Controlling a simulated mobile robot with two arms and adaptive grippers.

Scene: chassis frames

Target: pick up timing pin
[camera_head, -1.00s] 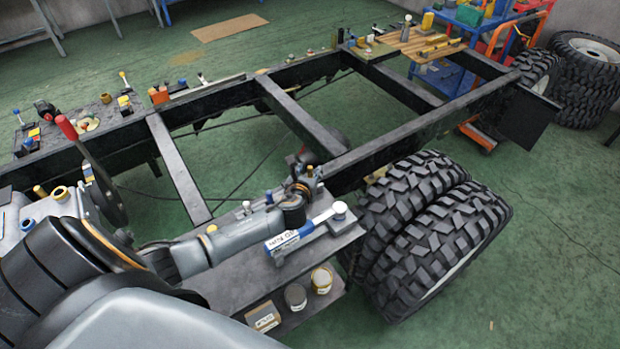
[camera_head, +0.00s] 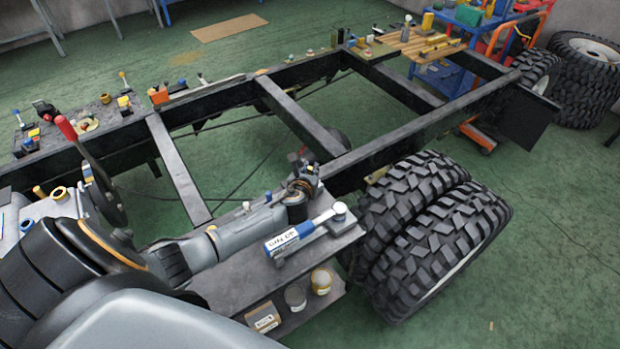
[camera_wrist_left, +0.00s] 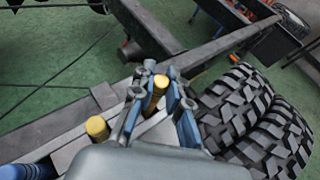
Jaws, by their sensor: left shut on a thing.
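My left gripper (camera_head: 303,182) is over the dark shelf beside the chassis rail in the head view. In the left wrist view, my left gripper (camera_wrist_left: 157,88) has its fingers shut on a gold-topped pin (camera_wrist_left: 155,92), which I take to be the timing pin. Its top shows between the fingers; its lower part is hidden. In the head view the pin cannot be told apart from the gripper. My right gripper is not in view.
A blue-and-white labelled tool (camera_head: 290,240) lies on the shelf (camera_head: 238,283). Two tins (camera_head: 295,297) and a small box (camera_head: 263,318) sit lower down. Large tyres (camera_head: 430,225) stand to the right. A yellow-topped object (camera_wrist_left: 97,128) is left of the gripper.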

